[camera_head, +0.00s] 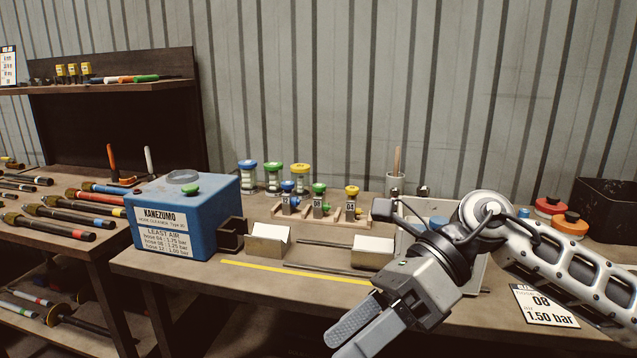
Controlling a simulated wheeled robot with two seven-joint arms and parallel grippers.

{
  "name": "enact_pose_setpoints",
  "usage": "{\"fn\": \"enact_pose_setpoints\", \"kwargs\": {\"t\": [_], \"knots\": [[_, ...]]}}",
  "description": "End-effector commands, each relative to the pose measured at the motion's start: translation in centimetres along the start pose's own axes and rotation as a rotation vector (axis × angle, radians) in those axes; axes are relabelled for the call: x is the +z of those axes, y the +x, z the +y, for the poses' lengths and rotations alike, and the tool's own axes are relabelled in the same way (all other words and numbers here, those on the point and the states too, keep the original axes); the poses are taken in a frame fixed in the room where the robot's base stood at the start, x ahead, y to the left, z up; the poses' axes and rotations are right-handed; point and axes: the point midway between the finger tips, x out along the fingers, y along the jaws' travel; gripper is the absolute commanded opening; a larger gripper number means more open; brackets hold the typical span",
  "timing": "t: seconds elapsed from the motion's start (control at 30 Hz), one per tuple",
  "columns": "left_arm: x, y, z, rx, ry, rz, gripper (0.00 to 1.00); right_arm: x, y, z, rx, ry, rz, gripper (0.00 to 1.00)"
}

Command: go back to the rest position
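My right arm comes in from the right. Its gripper (352,335) points down and to the left, in front of the workbench's front edge. Two fingers show close together at the bottom of the picture, partly overlapping from this angle. I see nothing held between them, but I cannot tell how far apart they are. My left gripper is not in view.
A blue KANEZUMO machine (180,215) stands on the workbench (215,272). Behind my gripper are two pale angled blocks (268,241) and a wooden rack (320,214) with coloured-top parts. Hoses lie on the left bench (95,255).

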Motion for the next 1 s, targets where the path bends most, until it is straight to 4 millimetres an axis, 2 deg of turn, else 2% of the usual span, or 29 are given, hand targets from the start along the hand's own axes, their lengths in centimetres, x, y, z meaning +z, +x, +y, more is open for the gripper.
{"fn": "enact_pose_setpoints", "kwargs": {"t": [0.03,0.13,0.27,0.37,0.47,0.57,0.6,0.67,0.7,0.8,0.83,0.9,1.0], "knots": [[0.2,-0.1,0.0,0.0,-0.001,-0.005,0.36,0.8,2.2,0.7,0.111,0.073,-0.14,0.67],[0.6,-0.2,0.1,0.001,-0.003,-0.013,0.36,3.2,3.8,1.4,0.285,0.245,-0.427,0.67],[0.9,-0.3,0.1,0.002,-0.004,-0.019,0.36,4.8,3.3,0.2,0.483,0.545,-0.797,0.67],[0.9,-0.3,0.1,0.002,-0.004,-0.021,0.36,4.0,2.0,-2.8,0.606,0.825,-1.074,0.67],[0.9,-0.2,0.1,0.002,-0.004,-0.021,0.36,0.8,1.0,-6.8,0.7,1.142,-1.34,0.67],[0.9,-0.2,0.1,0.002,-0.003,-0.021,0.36,-5.2,1.1,-10.9,0.761,1.489,-1.59,0.67],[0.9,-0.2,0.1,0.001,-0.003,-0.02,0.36,-8.0,1.5,-12.2,0.775,1.626,-1.68,0.67],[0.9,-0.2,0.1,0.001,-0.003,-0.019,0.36,-12.3,2.4,-13.5,0.783,1.818,-1.797,0.67],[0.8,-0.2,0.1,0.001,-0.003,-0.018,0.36,-15.1,3.2,-14.1,0.785,1.939,-1.866,0.67],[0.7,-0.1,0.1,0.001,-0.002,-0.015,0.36,-21.8,5.4,-14.4,0.765,2.213,-2.01,0.67],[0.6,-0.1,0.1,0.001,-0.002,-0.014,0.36,-23.5,6.1,-14.2,-0.751,-2.262,2.023,0.67],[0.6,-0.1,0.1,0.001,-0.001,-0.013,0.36,-26.9,7.5,-13.7,-0.667,-2.198,1.909,0.67],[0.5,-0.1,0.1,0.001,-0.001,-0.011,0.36,-30.3,9.1,-12.7,-0.586,-2.129,1.795,0.67]]}}
